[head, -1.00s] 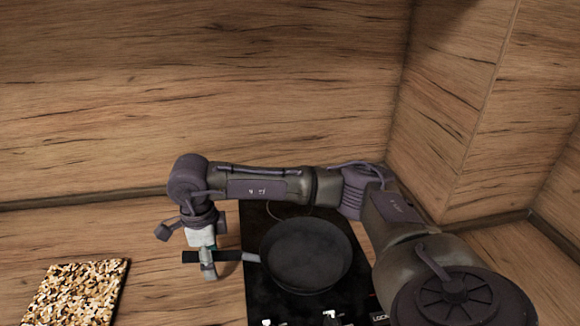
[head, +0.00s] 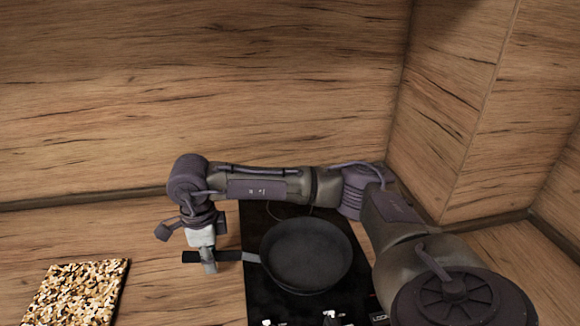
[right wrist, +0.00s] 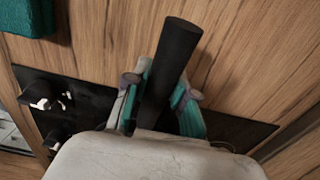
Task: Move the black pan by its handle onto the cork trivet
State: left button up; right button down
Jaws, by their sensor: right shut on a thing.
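The black pan (head: 308,252) is over the black hob, with its handle (head: 236,256) pointing left past the hob's edge. My right gripper (head: 209,262) comes down over the handle and is shut on it. In the right wrist view the dark handle (right wrist: 173,62) stands between the two fingers of my right gripper (right wrist: 160,98). Whether the pan touches the hob or hangs just above it is hard to tell. The speckled cork trivet (head: 78,292) lies flat on the counter at the lower left, apart from the pan. My left gripper does not show.
The black hob (head: 262,290) has knobs (head: 330,318) along its front edge. Wood splashback walls (head: 200,90) stand behind and to the right. The counter between the trivet and the hob (head: 165,290) is clear. A teal object (right wrist: 28,17) shows at the wrist view's upper left corner.

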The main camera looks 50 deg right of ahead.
jog(key=shift+r, duration=0.1)
dwell(0.4)
jog(key=shift+r+p, duration=1.4)
jog(key=shift+r, duration=1.05)
